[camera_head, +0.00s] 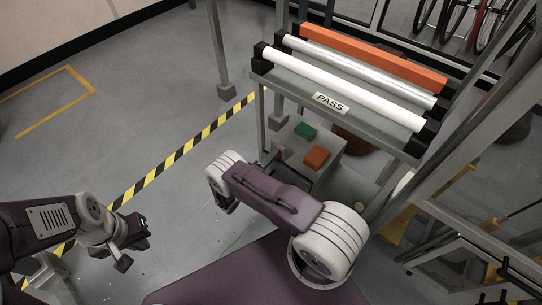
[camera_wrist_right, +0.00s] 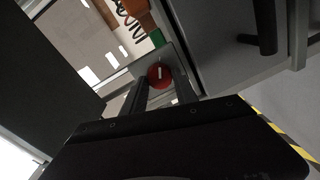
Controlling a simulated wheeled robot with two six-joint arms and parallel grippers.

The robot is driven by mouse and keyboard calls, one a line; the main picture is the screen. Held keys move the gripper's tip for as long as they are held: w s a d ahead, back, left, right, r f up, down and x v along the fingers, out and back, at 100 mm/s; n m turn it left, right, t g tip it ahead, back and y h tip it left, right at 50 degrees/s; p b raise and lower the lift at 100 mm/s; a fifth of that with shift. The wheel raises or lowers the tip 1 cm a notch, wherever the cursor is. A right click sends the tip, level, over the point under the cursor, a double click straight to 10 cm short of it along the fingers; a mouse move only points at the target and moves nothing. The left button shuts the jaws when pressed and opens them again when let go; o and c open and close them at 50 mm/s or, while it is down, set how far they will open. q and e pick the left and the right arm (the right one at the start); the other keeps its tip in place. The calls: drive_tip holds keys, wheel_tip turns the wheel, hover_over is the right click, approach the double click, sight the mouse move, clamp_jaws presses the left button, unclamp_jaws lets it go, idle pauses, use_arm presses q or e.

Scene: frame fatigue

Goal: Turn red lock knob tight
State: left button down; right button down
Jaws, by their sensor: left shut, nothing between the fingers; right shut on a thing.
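The red lock knob (camera_wrist_right: 158,74) is round with a white line across its face, and it shows in the right wrist view on a grey plate. My right gripper (camera_wrist_right: 161,83) is shut on the knob, with one dark finger on each side of it. My left gripper (camera_head: 136,236) is shut and empty in the head view, over the floor at the lower left, well away from the knob.
A grey box with a green button (camera_head: 305,131) and an orange button (camera_head: 316,157) stands under the roller rack (camera_head: 315,97) marked PASS. A dark handle (camera_wrist_right: 265,25) is near the knob. Open floor (camera_head: 150,120) lies at the left.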

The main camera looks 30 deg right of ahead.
drive_tip(key=shift+m, duration=0.4)
drive_tip(key=c, duration=1)
unclamp_jaws()
drive_tip(key=shift+o, duration=0.2)
drive_tip(key=p+v, duration=0.2)
drive_tip(key=v, duration=0.7)
drive_tip(key=shift+p, duration=0.35)
drive_tip(key=shift+s+f, duration=0.1)
